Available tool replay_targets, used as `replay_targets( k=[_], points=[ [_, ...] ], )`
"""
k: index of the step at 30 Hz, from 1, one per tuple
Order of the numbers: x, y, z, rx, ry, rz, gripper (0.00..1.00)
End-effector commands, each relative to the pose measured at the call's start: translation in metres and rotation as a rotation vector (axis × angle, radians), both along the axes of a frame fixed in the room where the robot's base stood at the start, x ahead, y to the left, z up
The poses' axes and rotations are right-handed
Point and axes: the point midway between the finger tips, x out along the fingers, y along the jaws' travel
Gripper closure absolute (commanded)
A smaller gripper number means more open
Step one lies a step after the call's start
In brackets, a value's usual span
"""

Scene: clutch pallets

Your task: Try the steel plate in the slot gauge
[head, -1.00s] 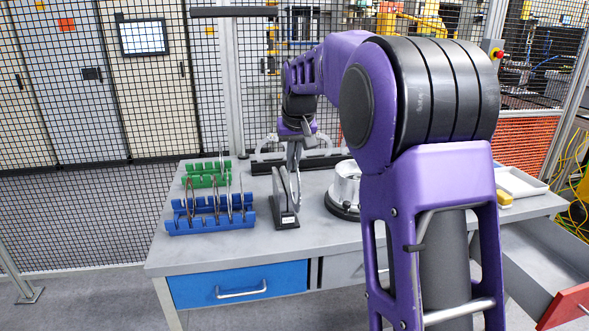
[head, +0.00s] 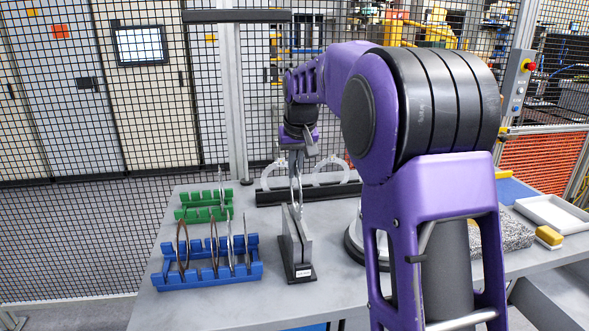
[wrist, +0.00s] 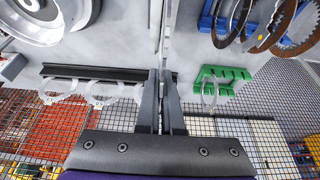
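The slot gauge (head: 291,250), two upright grey plates on a black base with a small white label, stands on the table right of the blue rack. My gripper (head: 297,155) points down above it, shut on the steel plate (head: 299,185), a thin ring seen nearly edge-on. The plate is upright, and its lower part meets the top of the gauge in the picture. I cannot tell whether it is in the slot or behind it. In the wrist view the fingers (wrist: 162,78) are close together on the thin plate.
The blue rack (head: 208,280) holds several brown and steel rings upright. A green rack (head: 204,213) stands behind it. A black rail with pale rings (head: 310,190) lies at the back. A round metal fixture (wrist: 45,18) is near the gauge. A white tray (head: 553,213) sits far right.

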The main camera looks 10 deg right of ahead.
Motion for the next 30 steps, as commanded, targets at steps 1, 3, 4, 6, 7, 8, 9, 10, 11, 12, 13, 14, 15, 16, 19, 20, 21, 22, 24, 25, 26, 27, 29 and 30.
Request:
replay_targets(
  k=[1, 3, 4, 6, 7, 8, 9, 10, 11, 12, 13, 14, 15, 16, 19, 20, 21, 22, 24, 25, 26, 27, 29, 30],
  points=[
    [0.000, 0.000, 0.000, 0.000, -0.001, 0.000, 1.00],
    [0.000, 0.000, -0.001, 0.000, -0.001, 0.000, 1.00],
    [0.000, 0.000, -0.002, 0.000, -0.001, 0.000, 1.00],
    [0.000, 0.000, -0.004, 0.000, -0.001, 0.000, 1.00],
    [0.000, 0.000, -0.006, 0.000, -0.001, 0.000, 1.00],
    [0.000, 0.000, -0.007, 0.000, -0.001, 0.000, 1.00],
    [0.000, 0.000, -0.009, 0.000, -0.001, 0.000, 1.00],
    [0.000, 0.000, -0.011, 0.000, -0.001, 0.000, 1.00],
    [0.000, 0.000, -0.013, 0.000, -0.001, 0.000, 1.00],
    [0.000, 0.000, -0.016, 0.000, -0.001, 0.000, 1.00],
    [0.000, 0.000, -0.018, 0.000, -0.001, 0.000, 1.00],
    [0.000, 0.000, -0.020, 0.000, -0.001, 0.000, 1.00],
    [0.000, 0.000, -0.023, 0.000, -0.001, 0.000, 1.00],
    [0.000, 0.000, -0.025, 0.000, -0.001, 0.000, 1.00],
    [0.000, 0.000, -0.032, 0.000, -0.001, 0.000, 1.00],
    [0.000, 0.000, -0.034, 0.000, -0.001, 0.000, 1.00],
    [0.000, 0.000, -0.037, 0.000, -0.001, 0.000, 1.00],
    [0.000, 0.000, -0.039, 0.000, -0.001, 0.000, 1.00],
    [0.000, 0.000, -0.044, 0.000, -0.001, 0.000, 1.00],
    [0.000, 0.000, -0.046, 0.000, -0.001, 0.000, 1.00],
    [0.000, 0.000, -0.048, 0.000, -0.001, 0.000, 1.00],
    [0.000, 0.000, -0.051, 0.000, -0.001, 0.000, 1.00],
    [0.000, 0.000, -0.055, 0.000, -0.001, 0.000, 1.00],
    [0.000, 0.000, -0.058, 0.000, -0.001, 0.000, 1.00]
  ],
)
